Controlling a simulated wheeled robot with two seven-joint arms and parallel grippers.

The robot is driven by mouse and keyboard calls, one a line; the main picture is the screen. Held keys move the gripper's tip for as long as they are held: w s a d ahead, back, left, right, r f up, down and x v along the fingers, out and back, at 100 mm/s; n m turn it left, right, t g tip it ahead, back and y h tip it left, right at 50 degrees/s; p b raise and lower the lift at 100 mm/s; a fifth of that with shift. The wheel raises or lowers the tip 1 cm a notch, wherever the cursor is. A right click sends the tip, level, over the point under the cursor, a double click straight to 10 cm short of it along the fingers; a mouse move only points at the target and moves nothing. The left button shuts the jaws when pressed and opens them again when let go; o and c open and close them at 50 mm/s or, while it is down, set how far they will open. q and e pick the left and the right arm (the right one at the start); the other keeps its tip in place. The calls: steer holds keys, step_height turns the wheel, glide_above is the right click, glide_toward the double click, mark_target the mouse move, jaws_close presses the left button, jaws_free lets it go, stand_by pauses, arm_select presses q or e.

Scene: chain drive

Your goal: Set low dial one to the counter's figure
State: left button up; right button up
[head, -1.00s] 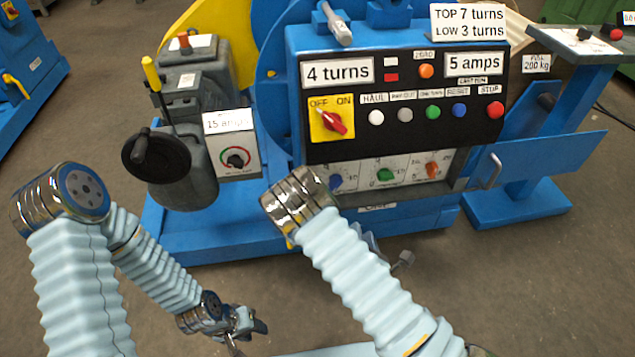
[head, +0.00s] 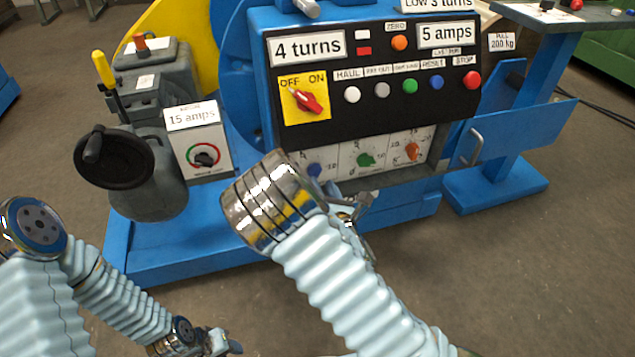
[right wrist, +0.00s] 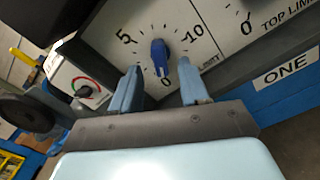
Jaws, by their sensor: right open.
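The counter sign (head: 307,47) on the black panel reads 4 turns. Below the panel, a white strip carries three dials; the leftmost has a blue knob (head: 314,170). In the right wrist view the blue knob (right wrist: 160,58) sits on a scale marked 0, 5 and 10, its narrow end towards 0. My right gripper (right wrist: 159,82) is open, its fingers apart on either side of the knob's lower part; contact cannot be told. In the head view my right wrist partly covers the dial strip. My left gripper (head: 215,343) is low at the bottom edge, its jaws unclear.
A green knob (head: 366,160) and an orange knob (head: 411,151) stand right of the blue one. Above are a red OFF/ON switch (head: 307,101) and several push buttons. A 15 amps box (head: 200,150) and a black handwheel (head: 113,167) stand left.

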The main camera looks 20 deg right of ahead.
mark_target(317, 175)
steer(key=shift+w+a, duration=0.1)
steer(key=shift+w, duration=2.1)
jaws_close()
